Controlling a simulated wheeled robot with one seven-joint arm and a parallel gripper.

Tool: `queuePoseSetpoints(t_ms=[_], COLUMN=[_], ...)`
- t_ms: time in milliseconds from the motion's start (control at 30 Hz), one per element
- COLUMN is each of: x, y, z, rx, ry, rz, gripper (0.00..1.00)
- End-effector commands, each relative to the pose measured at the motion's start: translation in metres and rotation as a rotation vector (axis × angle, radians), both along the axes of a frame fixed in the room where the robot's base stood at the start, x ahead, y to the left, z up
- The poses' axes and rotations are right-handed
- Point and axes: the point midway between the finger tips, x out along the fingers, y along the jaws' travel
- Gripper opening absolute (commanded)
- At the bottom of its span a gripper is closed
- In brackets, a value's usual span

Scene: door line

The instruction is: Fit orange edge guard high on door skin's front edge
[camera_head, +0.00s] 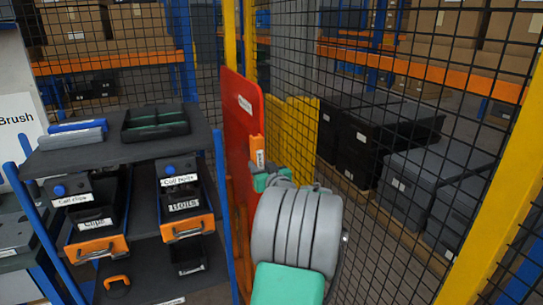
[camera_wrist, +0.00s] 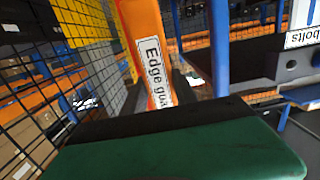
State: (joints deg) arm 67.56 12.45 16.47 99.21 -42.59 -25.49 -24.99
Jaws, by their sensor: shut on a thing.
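The red door skin (camera_head: 243,115) stands upright right of the shelf unit, with a small white label near its top. The orange edge guard (camera_head: 257,150) is upright in my gripper (camera_head: 262,172), close to the door skin's right-hand edge in the head view. I cannot tell whether guard and edge touch. In the wrist view the orange edge guard (camera_wrist: 138,40), with a white label reading "Edge gua", rises beyond the dark and green part of my gripper. My gripper is shut on it; the fingertips are mostly hidden.
A dark shelf unit (camera_head: 110,152) at left holds bins with orange fronts (camera_head: 188,229), a tray (camera_head: 155,123) and an orange clip-like piece (camera_head: 117,282). A black mesh fence with yellow posts (camera_head: 480,170) runs along the right. Dark crates (camera_head: 350,140) stand behind it.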

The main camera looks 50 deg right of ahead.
Motion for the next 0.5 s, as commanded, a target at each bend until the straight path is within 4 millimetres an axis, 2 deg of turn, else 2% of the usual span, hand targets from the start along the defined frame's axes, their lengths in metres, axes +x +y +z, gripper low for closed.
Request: queuePoseSetpoints(t_ms=[33,100,200,333,500], x=[-0.007,-0.014,-0.020,-0.018,-0.006], y=[-0.013,-0.024,-0.032,-0.036,-0.043], z=[0.017,0.039,0.057,0.064,0.065], rx=[-0.016,-0.027,-0.033,-0.034,-0.034], ry=[-0.022,-0.046,-0.062,-0.066,-0.065], rz=[-0.008,-0.013,-0.015,-0.015,-0.015], gripper=[0.00,0.00,0.00,0.00,0.00])
